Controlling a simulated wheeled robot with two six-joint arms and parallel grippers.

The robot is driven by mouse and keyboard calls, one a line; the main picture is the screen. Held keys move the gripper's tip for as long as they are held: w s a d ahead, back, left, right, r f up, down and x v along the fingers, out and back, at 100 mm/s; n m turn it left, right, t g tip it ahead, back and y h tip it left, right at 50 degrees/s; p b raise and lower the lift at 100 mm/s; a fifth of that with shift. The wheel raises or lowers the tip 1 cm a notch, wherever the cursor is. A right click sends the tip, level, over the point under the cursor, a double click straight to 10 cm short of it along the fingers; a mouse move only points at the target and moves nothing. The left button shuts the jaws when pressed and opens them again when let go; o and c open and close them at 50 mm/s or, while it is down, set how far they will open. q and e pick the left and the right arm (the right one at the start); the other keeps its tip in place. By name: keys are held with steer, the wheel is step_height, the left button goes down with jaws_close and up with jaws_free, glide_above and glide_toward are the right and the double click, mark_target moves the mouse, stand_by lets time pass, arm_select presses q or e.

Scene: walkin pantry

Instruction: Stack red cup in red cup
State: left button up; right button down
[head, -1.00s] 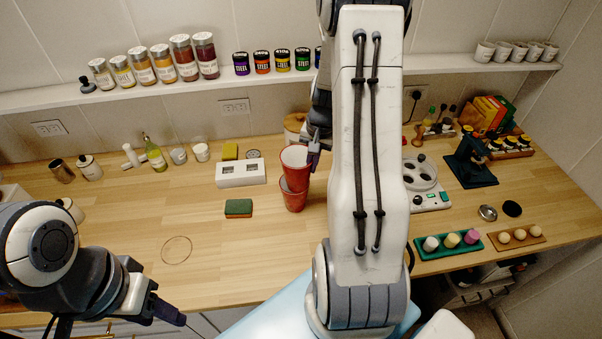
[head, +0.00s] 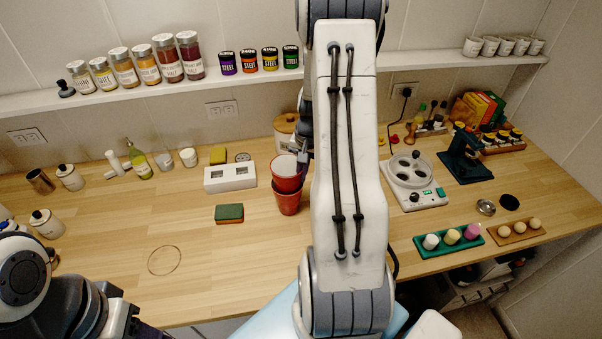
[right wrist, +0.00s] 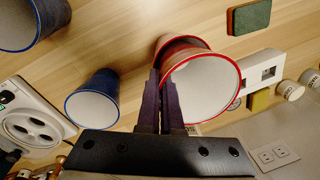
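Two red cups stand upright in the head view, left of my right arm. The upper red cup (head: 286,184) sits with its base inside the mouth of the lower red cup (head: 288,205). My right gripper (head: 305,160) is at the upper cup's right rim. In the right wrist view its fingers (right wrist: 161,105) pinch the wall of the upper cup (right wrist: 205,88), one inside and one outside. The lower cup (right wrist: 180,45) shows partly behind it. My left gripper (head: 145,331) is cut off at the bottom left, its fingers barely visible.
Two blue-rimmed cups (right wrist: 95,100) (right wrist: 32,22) stand nearby in the right wrist view. A white block (head: 230,177) and green sponge (head: 229,213) lie left of the red cups. A white device (head: 412,180) stands right. The front-left counter is clear.

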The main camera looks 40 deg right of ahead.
steer(key=shift+f, duration=0.45)
steer(key=c, duration=1.1)
jaws_free()
steer(key=shift+r, duration=0.15)
steer(key=shift+r, duration=0.3)
steer(key=r, duration=0.4)
steer(key=s+r+b, duration=0.1)
steer(key=r, duration=0.7)
steer(key=shift+s+d+r, duration=0.15)
steer(key=shift+d, duration=0.2)
